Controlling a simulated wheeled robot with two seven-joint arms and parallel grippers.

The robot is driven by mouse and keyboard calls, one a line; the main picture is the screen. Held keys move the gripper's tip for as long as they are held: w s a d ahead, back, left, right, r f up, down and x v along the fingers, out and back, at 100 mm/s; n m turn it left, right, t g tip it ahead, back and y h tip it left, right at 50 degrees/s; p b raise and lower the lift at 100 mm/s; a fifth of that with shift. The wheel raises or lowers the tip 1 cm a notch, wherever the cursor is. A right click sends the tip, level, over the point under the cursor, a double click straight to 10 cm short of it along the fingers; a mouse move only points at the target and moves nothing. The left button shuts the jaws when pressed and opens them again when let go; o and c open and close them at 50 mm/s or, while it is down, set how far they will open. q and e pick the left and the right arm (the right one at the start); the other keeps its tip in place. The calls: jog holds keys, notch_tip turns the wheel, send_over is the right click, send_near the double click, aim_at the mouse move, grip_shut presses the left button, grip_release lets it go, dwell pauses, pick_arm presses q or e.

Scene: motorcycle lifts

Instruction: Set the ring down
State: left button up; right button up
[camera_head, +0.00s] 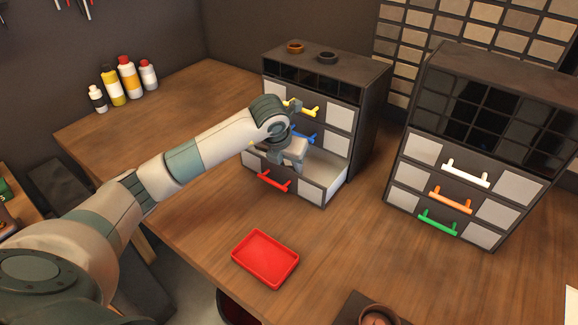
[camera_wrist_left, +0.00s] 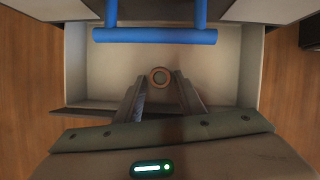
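A small copper-brown ring (camera_wrist_left: 160,77) shows in the left wrist view, inside the pulled-out drawer with the red handle (camera_head: 273,181). It appears to lie on the pale drawer floor (camera_wrist_left: 120,70). My left gripper (camera_wrist_left: 160,76) points into this drawer, its two fingers apart on either side of the ring in the picture. I see no clear contact between fingers and ring. In the head view the left gripper (camera_head: 289,165) is over the drawer, and the ring there is hidden. My right gripper is not in view.
The blue handle (camera_wrist_left: 155,36) of the drawer above is close to the fingers. An orange ring (camera_head: 295,47) and a dark ring (camera_head: 327,57) lie on the cabinet top. A red tray (camera_head: 265,259) is in front; a second cabinet (camera_head: 470,150) stands right.

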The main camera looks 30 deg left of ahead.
pick_arm(q)
jog(key=shift+r, duration=0.3)
jog(key=b+v, duration=0.3)
jog(key=v, duration=0.8)
jog(key=shift+s+r, duration=0.25)
jog(key=shift+c, duration=0.5)
